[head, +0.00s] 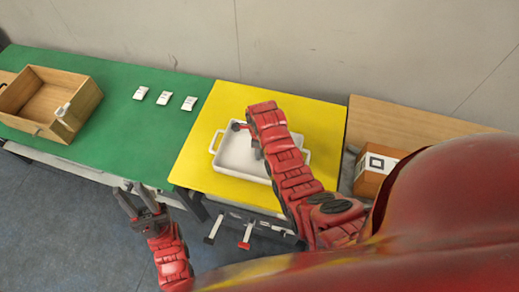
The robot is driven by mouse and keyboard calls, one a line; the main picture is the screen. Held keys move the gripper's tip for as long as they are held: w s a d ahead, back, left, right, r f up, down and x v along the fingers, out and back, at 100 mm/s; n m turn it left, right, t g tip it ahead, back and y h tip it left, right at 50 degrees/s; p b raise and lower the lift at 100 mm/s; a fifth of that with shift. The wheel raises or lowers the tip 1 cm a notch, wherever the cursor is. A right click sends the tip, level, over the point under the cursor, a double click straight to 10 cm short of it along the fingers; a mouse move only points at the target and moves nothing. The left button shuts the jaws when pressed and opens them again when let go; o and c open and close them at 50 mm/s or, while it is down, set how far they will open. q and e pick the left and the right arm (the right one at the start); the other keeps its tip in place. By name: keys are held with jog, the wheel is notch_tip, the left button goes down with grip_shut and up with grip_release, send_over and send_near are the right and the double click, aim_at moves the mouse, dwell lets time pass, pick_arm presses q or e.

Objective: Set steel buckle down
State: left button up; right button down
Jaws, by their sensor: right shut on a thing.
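My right gripper (246,138) is over the white tray (228,162), mostly hidden behind my own red arm. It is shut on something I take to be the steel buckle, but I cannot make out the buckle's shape. I cannot tell whether it touches the tray. My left gripper (136,196) is open and empty, in front of the green table's front edge.
The tray stands on a yellow table top (215,108). Three small white cards (164,98) lie on the green table (110,130). A wooden box (85,103) with a white item at its corner stands left. A box with a square marker (375,163) stands right.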

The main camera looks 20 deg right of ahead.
jog(key=shift+f, duration=0.25)
jog(key=shift+f, duration=0.1)
jog(key=shift+f+b, duration=0.15)
jog(key=shift+b, duration=0.15)
jog(key=shift+c, duration=2.3)
grip_release()
